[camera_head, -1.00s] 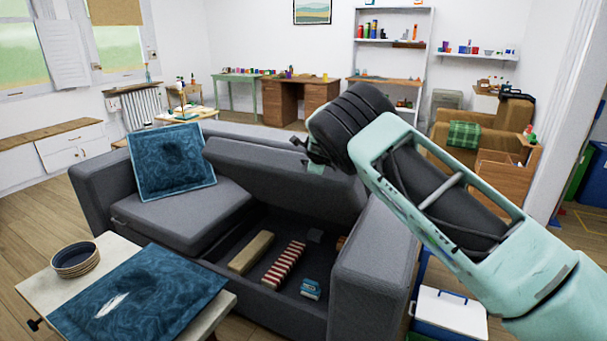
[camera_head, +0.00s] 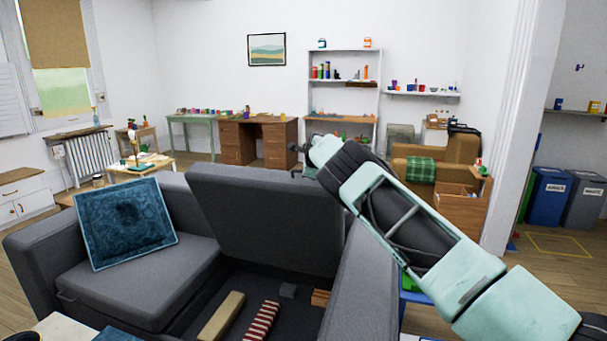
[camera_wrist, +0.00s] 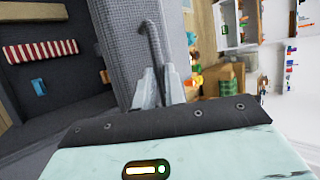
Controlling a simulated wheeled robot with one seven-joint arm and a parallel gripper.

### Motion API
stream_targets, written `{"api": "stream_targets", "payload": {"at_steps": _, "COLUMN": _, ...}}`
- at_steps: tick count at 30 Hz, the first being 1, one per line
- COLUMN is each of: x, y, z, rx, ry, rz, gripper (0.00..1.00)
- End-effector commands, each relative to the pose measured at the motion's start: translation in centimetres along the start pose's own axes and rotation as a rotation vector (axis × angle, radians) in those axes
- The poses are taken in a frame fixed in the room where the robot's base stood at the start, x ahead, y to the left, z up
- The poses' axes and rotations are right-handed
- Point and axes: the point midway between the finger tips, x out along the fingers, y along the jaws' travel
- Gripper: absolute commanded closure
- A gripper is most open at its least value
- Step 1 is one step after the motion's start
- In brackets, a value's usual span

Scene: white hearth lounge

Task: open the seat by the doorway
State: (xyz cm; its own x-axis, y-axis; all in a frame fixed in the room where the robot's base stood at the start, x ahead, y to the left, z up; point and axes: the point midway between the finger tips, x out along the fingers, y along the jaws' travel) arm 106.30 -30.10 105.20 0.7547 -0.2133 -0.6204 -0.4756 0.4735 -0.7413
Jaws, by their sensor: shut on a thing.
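The grey sofa (camera_head: 140,270) has its right seat (camera_head: 265,225) lifted, tilted steeply up over an open storage box. My gripper (camera_head: 308,172) is at the upper right edge of the raised seat, its fingers mostly hidden in the head view. In the wrist view my gripper (camera_wrist: 157,88) is shut on a thin dark grey pull strap (camera_wrist: 152,42) beside the grey fabric panel (camera_wrist: 165,18). Inside the box lie a tan block (camera_head: 221,316), a red-and-white striped roll (camera_head: 262,322) and a brown item (camera_head: 320,298). A small blue item (camera_wrist: 38,88) shows in the wrist view.
A blue cushion (camera_head: 125,222) leans on the left seat. The sofa's right arm (camera_head: 365,285) stands close beside my arm. An armchair (camera_head: 425,170) with a green cloth and bins (camera_head: 548,195) by the doorway are farther right.

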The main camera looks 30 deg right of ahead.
Motion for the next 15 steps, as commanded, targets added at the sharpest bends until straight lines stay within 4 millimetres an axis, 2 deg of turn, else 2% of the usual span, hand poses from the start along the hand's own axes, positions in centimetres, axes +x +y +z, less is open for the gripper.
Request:
{"api": "stream_targets", "payload": {"at_steps": 10, "x": 0.0, "y": -0.06, "z": 0.07, "rx": 0.0, "ry": -0.002, "rz": -0.001, "gripper": 1.0}}
{"api": "stream_targets", "payload": {"at_steps": 11, "x": 0.0, "y": -0.05, "z": 0.07, "rx": 0.0, "ry": -0.002, "rz": -0.001, "gripper": 0.83}}
{"api": "stream_targets", "payload": {"at_steps": 12, "x": 0.0, "y": -0.05, "z": 0.07, "rx": 0.0, "ry": -0.002, "rz": -0.001, "gripper": 0.72}}
{"api": "stream_targets", "payload": {"at_steps": 13, "x": 0.0, "y": -0.04, "z": 0.07, "rx": 0.001, "ry": -0.002, "rz": -0.001, "gripper": 0.67}}
{"api": "stream_targets", "payload": {"at_steps": 15, "x": 0.01, "y": -0.03, "z": 0.05, "rx": 0.001, "ry": -0.001, "rz": -0.001, "gripper": 0.67}}
